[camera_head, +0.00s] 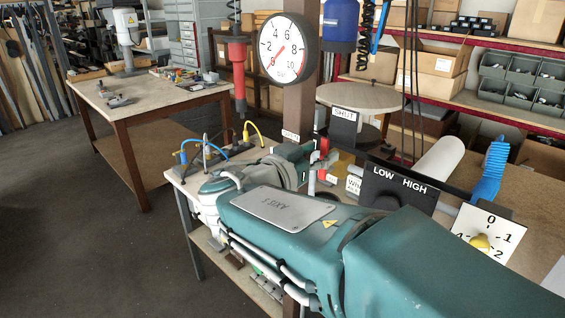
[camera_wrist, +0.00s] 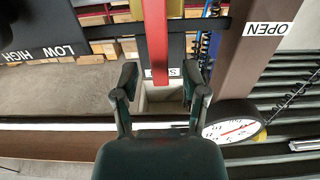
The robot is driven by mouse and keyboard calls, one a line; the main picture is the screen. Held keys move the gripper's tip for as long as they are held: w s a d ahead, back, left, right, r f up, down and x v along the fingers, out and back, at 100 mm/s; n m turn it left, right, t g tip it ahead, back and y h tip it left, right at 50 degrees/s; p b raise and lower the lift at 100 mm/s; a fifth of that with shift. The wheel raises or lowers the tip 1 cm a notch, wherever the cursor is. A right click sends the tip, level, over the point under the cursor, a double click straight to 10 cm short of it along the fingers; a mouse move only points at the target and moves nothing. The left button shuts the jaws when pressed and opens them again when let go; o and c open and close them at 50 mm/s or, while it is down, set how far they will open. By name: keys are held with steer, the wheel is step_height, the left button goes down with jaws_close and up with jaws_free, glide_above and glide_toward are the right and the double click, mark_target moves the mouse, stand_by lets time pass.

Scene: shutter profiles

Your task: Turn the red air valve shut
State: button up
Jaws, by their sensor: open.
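In the wrist view a red bar (camera_wrist: 158,40), which looks like the valve's lever, runs down from the top edge and ends between the fingers of my gripper (camera_wrist: 160,78). My gripper is open, with one finger on each side of the bar and a visible gap on both sides. How near the bar is in depth I cannot tell. An OPEN label (camera_wrist: 267,29) is on the post at the right. In the head view a SHUT label (camera_head: 345,114) stands right of the post (camera_head: 299,95). My teal arm hides most of the valve there.
A round gauge (camera_head: 289,48) hangs on the post; it also shows in the wrist view (camera_wrist: 232,128). A LOW/HIGH panel (camera_head: 400,184) and a numbered dial plate (camera_head: 484,235) stand at the right. A workbench (camera_head: 150,105) is at the left, with clear floor before it.

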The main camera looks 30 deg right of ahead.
steer(key=v, duration=1)
steer(key=shift+a, duration=0.2)
steer(key=s+d+f+n+g+y, duration=0.35)
steer(key=s+f+n+y, duration=0.4)
steer(key=f, duration=0.45)
steer(key=s+a+f+n+t+y, duration=0.2)
steer(key=a+n+y, duration=0.4)
steer(key=y, duration=0.3)
steer(key=shift+a+f+n+t, duration=0.35)
steer(key=shift+a+f+t, duration=0.1)
steer(key=shift+f, duration=0.85)
